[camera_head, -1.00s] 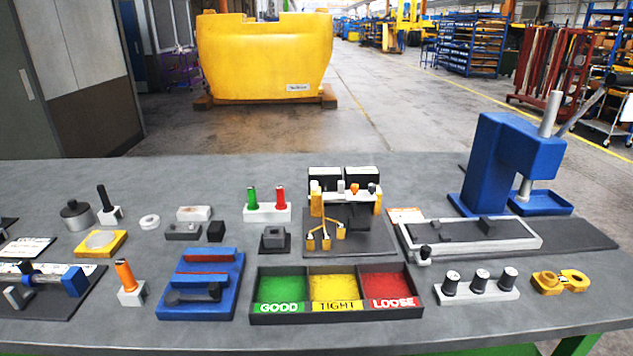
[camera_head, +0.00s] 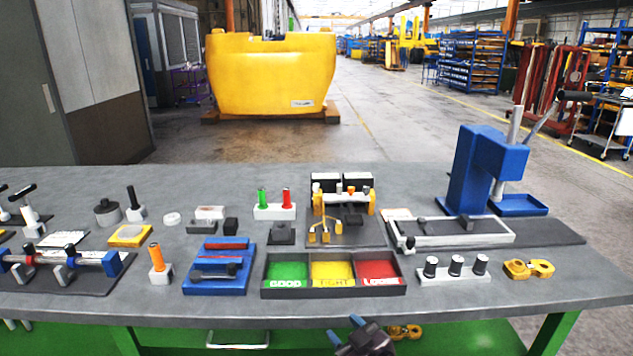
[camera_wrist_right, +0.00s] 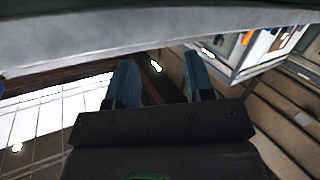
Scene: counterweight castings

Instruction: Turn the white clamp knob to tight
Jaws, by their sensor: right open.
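I cannot tell for certain which part is the white clamp knob. A small knob with a dark top and pale lower part (camera_head: 405,243) stands at the front left corner of a white-framed fixture (camera_head: 460,240) on the right half of the bench. At this size its setting cannot be read. My right gripper (camera_head: 345,330) is low at the front, before the bench's front edge, open and apart from everything on top. In the right wrist view its two blue fingers (camera_wrist_right: 160,78) are spread with nothing between them. My left gripper is not in view.
A three-part tray (camera_head: 333,290) marked GOOD, TIGHT and LOOSE lies near the front edge. A white block with dark-topped posts (camera_head: 453,276) and yellow pieces (camera_head: 528,269) are right of it. A blue press (camera_head: 485,170) stands behind. A clamp rail (camera_head: 85,260) lies far left.

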